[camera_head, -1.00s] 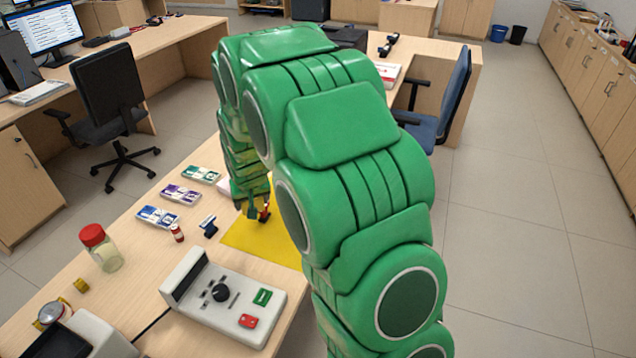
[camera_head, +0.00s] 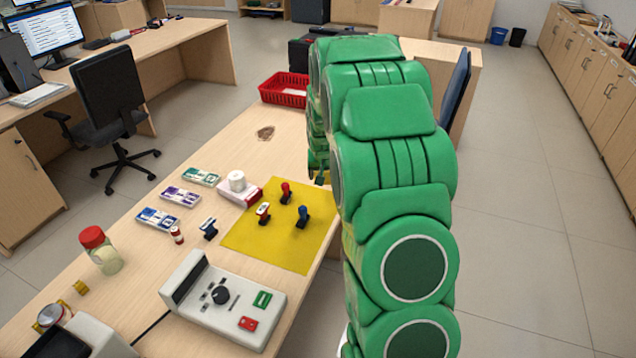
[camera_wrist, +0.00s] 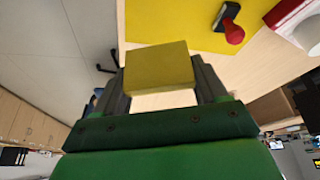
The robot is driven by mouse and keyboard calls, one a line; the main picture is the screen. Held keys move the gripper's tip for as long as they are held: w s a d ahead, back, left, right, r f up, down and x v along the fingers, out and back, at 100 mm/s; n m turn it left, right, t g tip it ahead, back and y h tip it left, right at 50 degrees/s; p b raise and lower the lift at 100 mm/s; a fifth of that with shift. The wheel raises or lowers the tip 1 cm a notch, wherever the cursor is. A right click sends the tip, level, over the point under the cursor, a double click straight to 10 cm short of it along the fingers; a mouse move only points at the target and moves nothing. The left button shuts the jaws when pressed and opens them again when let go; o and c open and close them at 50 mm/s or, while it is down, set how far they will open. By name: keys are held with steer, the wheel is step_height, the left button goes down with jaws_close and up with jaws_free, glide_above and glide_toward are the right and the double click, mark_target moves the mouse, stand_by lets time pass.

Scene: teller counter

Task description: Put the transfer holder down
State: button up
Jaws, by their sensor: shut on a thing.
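My gripper (camera_wrist: 160,78) is shut on a yellow block, seemingly the transfer holder (camera_wrist: 158,65), which sits between the two fingers in the wrist view. In the head view my gripper (camera_head: 319,181) is mostly hidden behind my green arm, beyond the far right part of the yellow mat (camera_head: 250,240); the held block cannot be made out there. A red-handled stamp (camera_head: 286,193), a blue-handled stamp (camera_head: 302,216) and a red-and-white stamp (camera_head: 264,212) stand on the mat. The red-handled stamp (camera_wrist: 233,28) also shows in the wrist view, apart from the block.
A red-and-white box with a white roll (camera_head: 237,181) sits beside the mat. A red basket (camera_head: 285,90) stands at the counter's far end. A grey machine (camera_head: 225,300) and a red-lidded jar (camera_head: 100,250) are nearer. Bare counter lies between mat and basket.

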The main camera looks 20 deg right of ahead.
steer(key=w+d+f, duration=0.1)
steer(key=w+f, duration=0.2)
steer(key=w, duration=0.1)
steer(key=w+d+f, duration=0.1)
steer(key=w+f, duration=0.2)
steer(key=w, duration=0.1)
steer(key=w+d+f, duration=0.1)
steer(key=w+f, duration=0.1)
steer(key=w, duration=0.2)
steer(key=shift+w+d+f, duration=0.2)
steer(key=shift+f, duration=0.2)
steer(key=shift+w+d+f, duration=0.1)
steer(key=shift+w+f, duration=0.2)
steer(key=shift+f, duration=0.2)
steer(key=shift+w+f, duration=0.1)
steer(key=shift+f, duration=1.45)
steer(key=shift+f, duration=0.15)
steer(key=o, duration=1)
steer(key=shift+o, duration=0.2)
